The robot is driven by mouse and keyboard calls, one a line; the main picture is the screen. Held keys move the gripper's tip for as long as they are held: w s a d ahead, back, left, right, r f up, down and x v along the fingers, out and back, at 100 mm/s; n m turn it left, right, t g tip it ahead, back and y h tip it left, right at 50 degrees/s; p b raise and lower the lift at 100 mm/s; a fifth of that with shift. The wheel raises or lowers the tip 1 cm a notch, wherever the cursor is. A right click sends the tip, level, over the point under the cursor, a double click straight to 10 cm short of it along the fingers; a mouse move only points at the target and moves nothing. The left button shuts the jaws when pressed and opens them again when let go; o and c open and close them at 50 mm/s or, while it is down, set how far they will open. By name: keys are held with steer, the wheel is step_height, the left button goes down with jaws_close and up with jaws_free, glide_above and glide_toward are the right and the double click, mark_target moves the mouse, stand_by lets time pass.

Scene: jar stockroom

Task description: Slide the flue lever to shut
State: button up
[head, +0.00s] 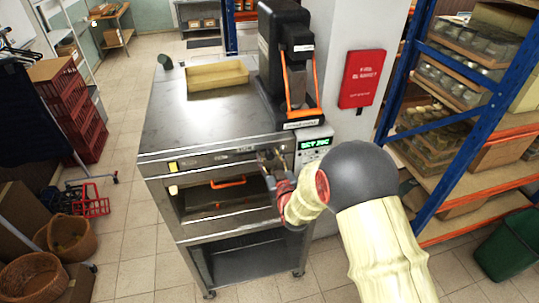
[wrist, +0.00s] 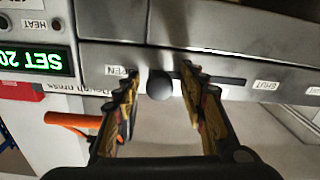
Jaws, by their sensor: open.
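The flue lever's dark round knob (wrist: 160,86) shows in the wrist view at the end of a dark slot (wrist: 228,80) in the steel front. It is near the label OPEN (wrist: 120,70), partly covered by a finger. The label SHUT (wrist: 266,85) is at the slot's other end, to the right. My gripper (wrist: 162,76) is open, with one finger on each side of the knob; I cannot tell whether either touches it. In the head view my gripper (head: 268,160) is at the oven's upper front (head: 205,160), and the knob is hidden there.
A green SET display (head: 314,143) is right of my gripper in the head view. An orange handle (head: 228,183) is below the upper front. Blue-framed shelves (head: 408,100) stand to the right.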

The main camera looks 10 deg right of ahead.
steer(key=shift+c, duration=1.3)
steer(key=c, duration=0.7)
jaws_close()
